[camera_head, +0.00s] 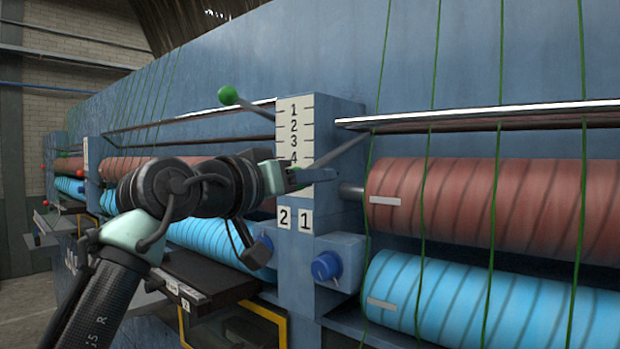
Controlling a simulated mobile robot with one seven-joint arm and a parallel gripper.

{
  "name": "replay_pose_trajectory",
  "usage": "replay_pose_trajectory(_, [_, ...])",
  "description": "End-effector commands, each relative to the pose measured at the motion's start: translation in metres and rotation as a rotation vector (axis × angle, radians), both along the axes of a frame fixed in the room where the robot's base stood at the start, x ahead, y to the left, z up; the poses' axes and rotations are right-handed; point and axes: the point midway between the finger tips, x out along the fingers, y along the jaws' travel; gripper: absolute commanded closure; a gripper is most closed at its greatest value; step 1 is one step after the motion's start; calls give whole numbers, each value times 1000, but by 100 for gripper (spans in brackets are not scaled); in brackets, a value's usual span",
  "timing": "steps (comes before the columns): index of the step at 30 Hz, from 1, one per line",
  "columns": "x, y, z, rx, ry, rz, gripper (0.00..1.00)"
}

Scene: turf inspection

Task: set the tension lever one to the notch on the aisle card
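A white scale plate (294,118) numbered 1 to 4 from the top, with tick marks, is on the blue machine post. Its lower end is partly behind my gripper (302,178). Below it are small plates marked 2 (284,217) and 1 (305,221). A grey lever rod (340,150) slopes down left from the post's right side to my gripper; its end is hidden there, below the 4. I cannot tell whether the fingers are shut on it. Another lever with a green knob (228,95) sticks up left of the plate. I cannot identify an aisle card.
Red-brown (490,205) and light-blue (460,295) rollers lie right of the post, crossed by green strands. A metal bar (480,115) runs above them. A blue knob (326,265) sits below the plates. A dark shelf with a yellow frame (265,312) is at lower left.

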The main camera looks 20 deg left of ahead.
Motion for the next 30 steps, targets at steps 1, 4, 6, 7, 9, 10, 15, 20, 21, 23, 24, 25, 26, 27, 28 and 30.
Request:
replay_pose_trajectory(1, [0, -1, 1, 0, -1, -2, 74])
replay_pose_trajectory(4, [0, -1, 1, 0, -1, -2, 92])
replay_pose_trajectory(6, [0, -1, 1, 0, -1, -2, 100])
replay_pose_trajectory(7, [0, -1, 1, 0, -1, -2, 100])
replay_pose_trajectory(9, [0, -1, 1, 0, -1, -2, 100])
replay_pose_trajectory(10, [0, -1, 1, 0, -1, -2, 100])
replay_pose_trajectory(15, [0, -1, 1, 0, -1, -2, 100])
replay_pose_trajectory(20, [0, -1, 1, 0, -1, -2, 100])
replay_pose_trajectory(21, [0, -1, 1, 0, -1, -2, 100])
replay_pose_trajectory(23, [0, -1, 1, 0, -1, -2, 100])
replay_pose_trajectory(24, [0, -1, 1, 1, -2, -2, 100])
replay_pose_trajectory(25, [0, -1, 1, 1, -2, -2, 100])
replay_pose_trajectory(26, [0, -1, 1, 1, -2, -2, 100])
replay_pose_trajectory(27, [0, -1, 1, 1, -2, -2, 100])
replay_pose_trajectory(28, [0, -1, 1, 1, -2, -2, 100])
replay_pose_trajectory(30, [-1, -1, 1, 1, -2, -2, 100])
